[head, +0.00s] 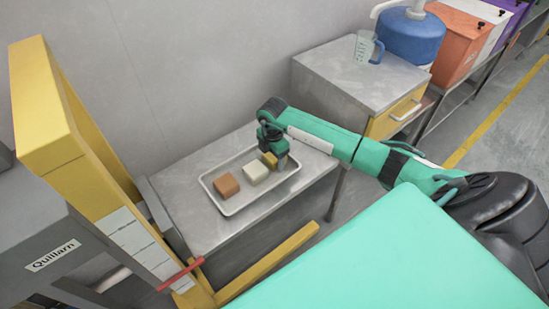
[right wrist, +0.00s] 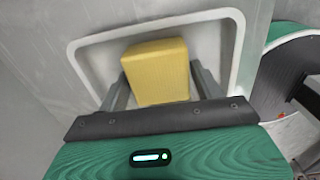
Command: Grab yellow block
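The yellow block (right wrist: 158,72) sits between the two fingers of my right gripper (right wrist: 160,82) in the right wrist view. The fingers flank it closely on both sides. I cannot tell whether they press on it. In the head view, my right gripper (head: 274,158) points down at the right end of the tray (head: 236,209). There, the yellow block (head: 269,160) shows only in part beside the gripper. A white block (head: 255,173) and a brown block (head: 227,186) lie left of it in the tray. My left gripper is not in view.
The tray is on a grey table (head: 185,205) against the wall. A yellow frame (head: 60,110) stands at the left. A cabinet (head: 362,75) with a measuring jug (head: 364,47) and a blue water bottle (head: 410,38) is behind on the right.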

